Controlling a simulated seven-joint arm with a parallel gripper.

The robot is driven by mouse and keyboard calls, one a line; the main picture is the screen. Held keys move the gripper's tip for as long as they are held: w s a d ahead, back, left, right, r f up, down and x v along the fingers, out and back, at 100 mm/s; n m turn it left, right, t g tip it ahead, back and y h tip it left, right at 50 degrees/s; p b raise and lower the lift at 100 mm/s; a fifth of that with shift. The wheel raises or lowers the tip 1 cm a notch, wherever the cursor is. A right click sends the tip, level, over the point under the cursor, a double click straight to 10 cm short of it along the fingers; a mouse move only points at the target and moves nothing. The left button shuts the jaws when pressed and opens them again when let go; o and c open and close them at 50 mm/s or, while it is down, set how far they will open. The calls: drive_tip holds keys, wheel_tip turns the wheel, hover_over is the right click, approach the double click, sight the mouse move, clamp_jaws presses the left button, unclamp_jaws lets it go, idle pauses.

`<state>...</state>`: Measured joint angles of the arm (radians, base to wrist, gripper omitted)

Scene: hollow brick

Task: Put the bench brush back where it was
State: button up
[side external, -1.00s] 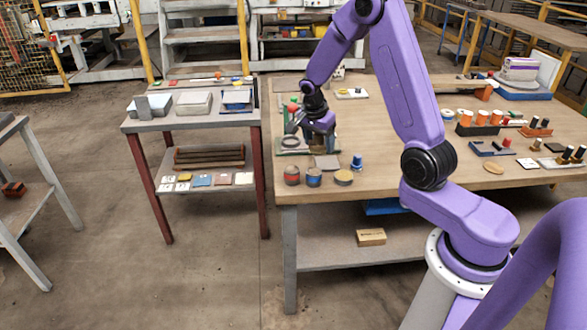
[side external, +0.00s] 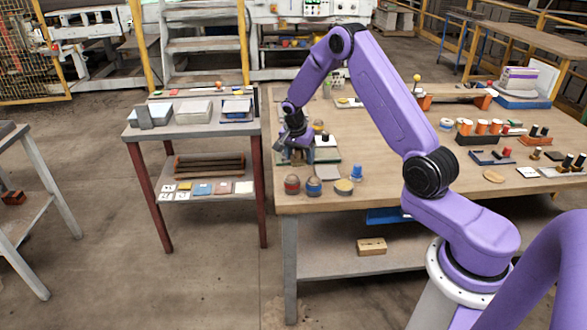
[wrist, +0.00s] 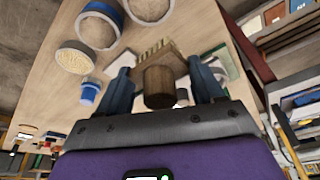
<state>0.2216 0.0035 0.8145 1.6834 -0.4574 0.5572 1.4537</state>
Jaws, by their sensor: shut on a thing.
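My gripper (side external: 293,138) is over the left edge of the wooden workbench, at its near-left corner area. In the wrist view my gripper (wrist: 160,80) has its two dark blue fingers on either side of the bench brush (wrist: 158,88). The brush has a brown wooden handle pointing at the camera and a tan bristle head (wrist: 155,52) beyond it. The gripper is shut on the handle. In the side view the brush is not clearly visible at the gripper. Whether the bristles touch anything below, I cannot tell.
A red-topped can (side external: 292,185), a blue can (side external: 314,186), a shallow tan-filled dish (side external: 343,187) and a blue bottle (side external: 357,172) stand near the bench's front edge. A small fixture (side external: 326,148) is right of the gripper. A side table (side external: 185,124) with boxes stands left, across a narrow gap.

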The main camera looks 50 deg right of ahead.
sight(294, 159)
drive_tip(key=w+f, duration=0.1)
drive_tip(key=f, duration=0.1)
drive_tip(key=w+d+f, duration=0.1)
drive_tip(key=w, duration=0.1)
drive_tip(key=shift+f, duration=0.35)
drive_tip(key=shift+w+f, duration=0.15)
drive_tip(key=shift+f, duration=1.6)
drive_tip(key=shift+f, duration=0.2)
drive_tip(key=o, duration=1)
drive_tip(key=shift+r, duration=0.15)
